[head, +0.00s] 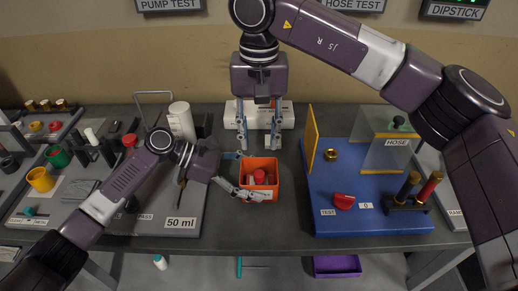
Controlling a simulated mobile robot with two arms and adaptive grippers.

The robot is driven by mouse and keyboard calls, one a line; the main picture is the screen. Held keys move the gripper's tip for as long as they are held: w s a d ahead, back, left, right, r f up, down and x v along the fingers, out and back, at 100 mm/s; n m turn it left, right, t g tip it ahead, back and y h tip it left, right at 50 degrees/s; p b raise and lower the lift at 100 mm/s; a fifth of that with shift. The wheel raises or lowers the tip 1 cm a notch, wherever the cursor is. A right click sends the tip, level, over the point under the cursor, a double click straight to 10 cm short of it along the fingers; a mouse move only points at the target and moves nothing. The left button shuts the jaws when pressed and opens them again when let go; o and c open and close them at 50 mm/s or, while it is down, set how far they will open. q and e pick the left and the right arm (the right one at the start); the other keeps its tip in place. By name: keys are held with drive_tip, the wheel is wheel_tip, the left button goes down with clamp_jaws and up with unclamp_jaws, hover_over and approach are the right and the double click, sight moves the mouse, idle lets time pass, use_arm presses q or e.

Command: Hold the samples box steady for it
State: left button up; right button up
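The orange samples box (276,186) stands on the grey bench near its front edge, with red-topped items and a pale one inside. My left gripper (246,176) is at the box's left side, its fingers spread wide. One finger is by the back left corner and the other reaches across the front; I cannot see whether they touch the walls. My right gripper (258,147) points down just behind and above the box. Its fingers are apart, with nothing between them.
A blue tray (400,222) with a yellow panel, a red part and a HOSE stand is to the right. The grey 50 ml plate (150,222) lies under my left arm. A white labelled block (287,112) is behind. A purple bin (337,266) is below the bench.

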use_arm(q)
drive_tip(key=o, duration=0.9)
drive_tip(key=shift+o, duration=0.2)
